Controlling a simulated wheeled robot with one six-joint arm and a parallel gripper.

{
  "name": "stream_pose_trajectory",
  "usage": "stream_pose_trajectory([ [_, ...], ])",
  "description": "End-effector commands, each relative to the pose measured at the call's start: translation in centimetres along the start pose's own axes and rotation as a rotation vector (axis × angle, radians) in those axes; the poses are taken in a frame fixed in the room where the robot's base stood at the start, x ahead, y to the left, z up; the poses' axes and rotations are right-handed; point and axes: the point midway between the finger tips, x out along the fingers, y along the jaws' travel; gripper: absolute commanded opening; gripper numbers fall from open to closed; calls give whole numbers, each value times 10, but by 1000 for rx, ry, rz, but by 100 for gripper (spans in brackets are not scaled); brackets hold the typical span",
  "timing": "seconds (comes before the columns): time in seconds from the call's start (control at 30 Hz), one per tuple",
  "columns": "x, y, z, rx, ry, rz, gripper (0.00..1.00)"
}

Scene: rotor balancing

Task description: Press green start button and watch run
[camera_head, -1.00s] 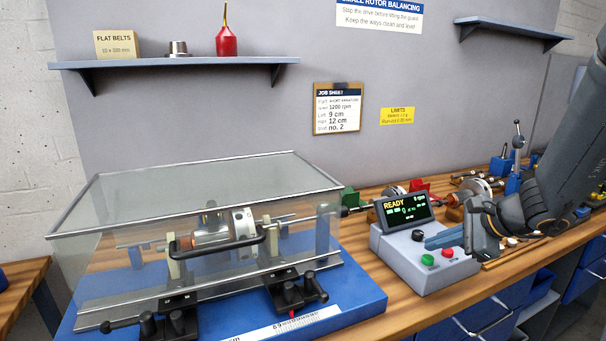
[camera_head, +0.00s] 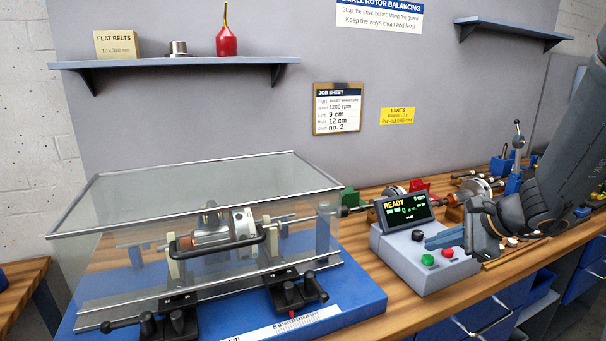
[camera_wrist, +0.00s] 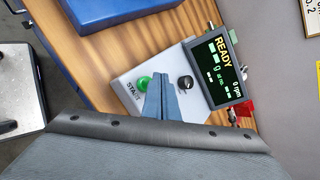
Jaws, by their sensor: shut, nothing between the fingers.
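The green start button (camera_head: 427,260) sits on the sloped front of a grey control box (camera_head: 400,273), beside a red button (camera_head: 447,252) and a black knob (camera_head: 417,235). The box's display (camera_head: 404,209) reads READY. My gripper (camera_head: 428,245) is shut and empty, its blue fingers above the box, just behind the green button in the head view. In the wrist view the green button (camera_wrist: 143,83) shows just left of the fingertips (camera_wrist: 163,80); the red button is not visible there. Whether the tips touch the panel I cannot tell.
A clear guard (camera_head: 200,205) covers the rotor on a blue-based balancing machine (camera_head: 350,306) at left. Job sheet (camera_head: 338,108) and limits card (camera_head: 397,116) hang on the wall. Other rotor parts lie on the bench behind the box.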

Motion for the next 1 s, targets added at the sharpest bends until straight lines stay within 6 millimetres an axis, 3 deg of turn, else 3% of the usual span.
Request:
stream_pose_trajectory([
  [1.0,6,5,-5,0,0,0,0],
])
